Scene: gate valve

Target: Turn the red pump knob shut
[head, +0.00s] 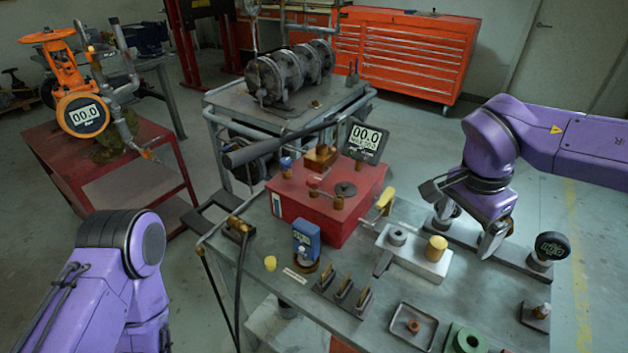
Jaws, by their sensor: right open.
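The red pump box (302,210) stands on the grey bench. On its top are a small red knob (313,183), a dark round knob (345,189), a blue-topped fitting (286,165) and a brass block (321,158). I cannot tell for certain that the small red one is the pump knob. A display reading 00.0 (366,138) stands behind the box. My right gripper (466,232) is open and empty, above the bench's right side, well to the right of the box and apart from it. My left arm shows at lower left; its gripper is out of view.
A yellow handle (385,200) sticks out at the box's right. A metal block with a yellow cap (437,246), a blue gauge (306,237), several upright levers (343,291) and a small tray (399,342) crowd the bench. An orange valve (62,67) stands at far left.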

